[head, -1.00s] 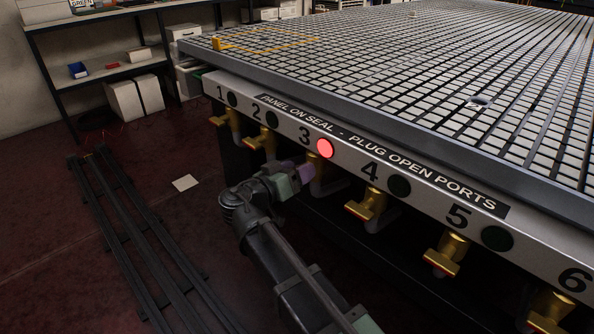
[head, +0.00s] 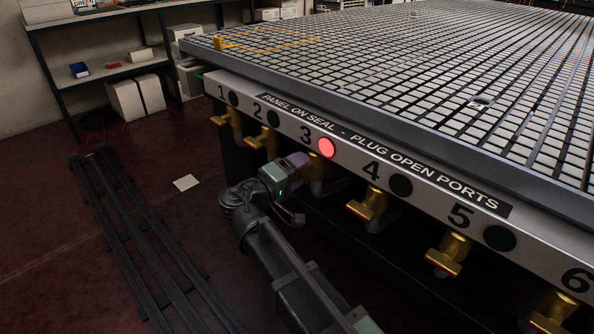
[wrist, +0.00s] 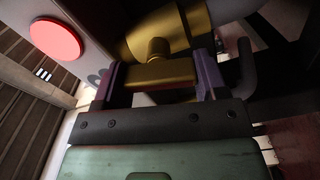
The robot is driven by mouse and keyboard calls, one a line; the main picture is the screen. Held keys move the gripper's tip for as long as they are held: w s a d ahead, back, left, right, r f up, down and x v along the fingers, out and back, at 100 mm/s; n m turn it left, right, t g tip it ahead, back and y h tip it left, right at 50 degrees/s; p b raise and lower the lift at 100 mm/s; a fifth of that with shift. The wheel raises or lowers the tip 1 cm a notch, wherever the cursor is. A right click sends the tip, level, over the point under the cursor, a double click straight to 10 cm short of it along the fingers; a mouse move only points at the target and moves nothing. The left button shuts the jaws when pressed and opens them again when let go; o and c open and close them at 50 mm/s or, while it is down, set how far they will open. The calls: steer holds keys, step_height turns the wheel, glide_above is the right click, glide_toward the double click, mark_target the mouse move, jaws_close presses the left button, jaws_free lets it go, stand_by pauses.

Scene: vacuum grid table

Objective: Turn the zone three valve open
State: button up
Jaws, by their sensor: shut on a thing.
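The zone three valve is a brass body (wrist: 170,32) with a brass bar handle (wrist: 158,75) in the wrist view. In the head view it is mostly hidden by my gripper (head: 298,161), which is below the "3" on the panel. My gripper (wrist: 158,82) is shut on the handle, with one purple finger at each end of the bar. The zone three lamp (head: 326,148) is lit red, and it also shows in the wrist view (wrist: 55,39). I cannot tell from these views how far the handle is turned.
The valve for zone 4 (head: 366,204) is close to the right of my gripper, and the valve for zone 2 (head: 262,138) is to the left. Their lamps are dark. The grid table (head: 400,70) overhangs above.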

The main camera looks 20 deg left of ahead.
steer(key=shift+n, duration=1.3)
steer(key=o, duration=0.9)
steer(key=shift+o, duration=0.2)
steer(key=v, duration=1.1)
